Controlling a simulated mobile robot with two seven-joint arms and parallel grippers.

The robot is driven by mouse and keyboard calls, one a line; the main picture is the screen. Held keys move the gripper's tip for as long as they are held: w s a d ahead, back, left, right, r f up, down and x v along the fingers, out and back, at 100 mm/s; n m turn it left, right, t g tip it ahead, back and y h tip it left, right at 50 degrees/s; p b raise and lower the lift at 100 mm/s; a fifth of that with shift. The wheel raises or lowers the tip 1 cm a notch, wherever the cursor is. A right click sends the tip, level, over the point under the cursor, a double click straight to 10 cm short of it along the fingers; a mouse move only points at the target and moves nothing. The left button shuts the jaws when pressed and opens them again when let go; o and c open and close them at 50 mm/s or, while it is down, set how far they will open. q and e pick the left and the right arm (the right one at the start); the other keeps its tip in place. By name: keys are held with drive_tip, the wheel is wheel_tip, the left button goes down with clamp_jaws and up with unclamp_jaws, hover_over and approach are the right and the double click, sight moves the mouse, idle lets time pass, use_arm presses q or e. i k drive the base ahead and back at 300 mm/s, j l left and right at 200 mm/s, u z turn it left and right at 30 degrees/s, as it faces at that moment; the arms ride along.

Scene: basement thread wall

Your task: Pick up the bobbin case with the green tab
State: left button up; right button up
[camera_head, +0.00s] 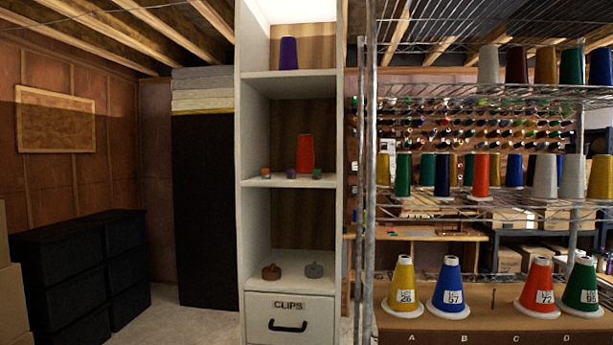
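Three small objects stand in a row near the front edge of the cabinet's middle shelf, each with a different colour. The right one (317,174) shows green and looks like the bobbin case with the green tab. The middle one (291,173) looks purple and the left one (266,173) looks orange. They are too small for me to make out their detail. Neither of my grippers is in view.
A red cone (305,150) stands behind the small objects. A purple cone (289,53) is on the shelf above. Two round objects, brown (271,272) and grey (314,271), sit below, above the CLIPS drawer (290,318). A wire rack post (369,200) stands close right of the cabinet.

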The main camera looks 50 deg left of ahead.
sight(317, 175)
drive_tip(key=j, duration=1.95)
drive_tip(key=i+j, duration=0.15)
drive_tip(key=j, duration=1.8)
